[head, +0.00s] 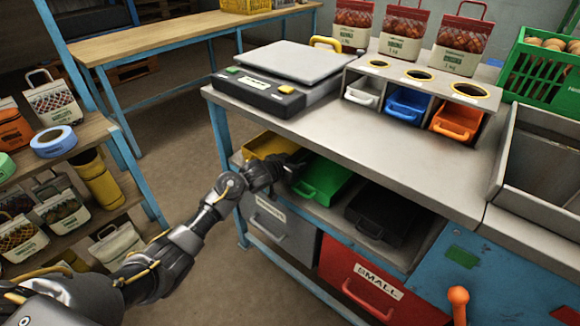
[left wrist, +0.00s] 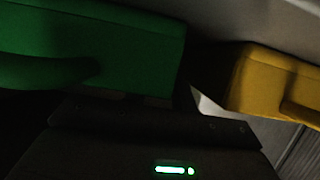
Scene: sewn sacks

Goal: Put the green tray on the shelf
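The green tray (head: 328,180) stands on the shelf (head: 335,213) under the workbench, between a yellow tray and a black tray, with its handle toward the front. My left gripper (head: 292,165) reaches in under the bench top at the green tray's left side, close to the yellow tray. In the left wrist view the green tray (left wrist: 100,45) fills the upper left, just beyond the dark gripper body. The gap between the fingers is hidden in shadow, and I cannot tell whether they touch the tray. My right gripper is not in view.
The yellow tray (head: 268,146) and the black tray (head: 385,214) flank the green one. The bench top (head: 340,125) overhangs the shelf closely. A grey bin (head: 280,228) and a red bin (head: 372,285) are below. A scale (head: 285,72) and small coloured drawers stand on top.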

